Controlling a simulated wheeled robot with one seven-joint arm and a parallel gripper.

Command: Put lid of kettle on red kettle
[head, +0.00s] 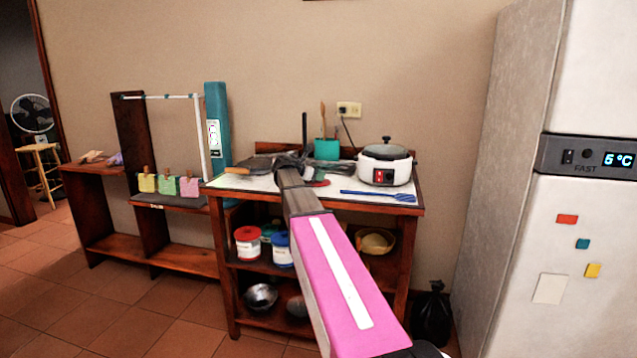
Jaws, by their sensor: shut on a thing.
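My arm reaches forward over the worktop, and my gripper (291,160) is at its far end, low over the middle of the worktop (262,183). The gripper is small and dark here. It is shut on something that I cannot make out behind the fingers. No kettle lid can be told apart in this view. No red kettle can be clearly told either. A small red and dark green thing (319,182) shows just right of the gripper, partly hidden by it, too small to name.
A white cooker with a dark-knobbed lid (385,165) stands on the worktop's right, behind a blue slotted spatula (380,195). A teal utensil holder (327,149) stands at the back. A fridge (575,240) stands right.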

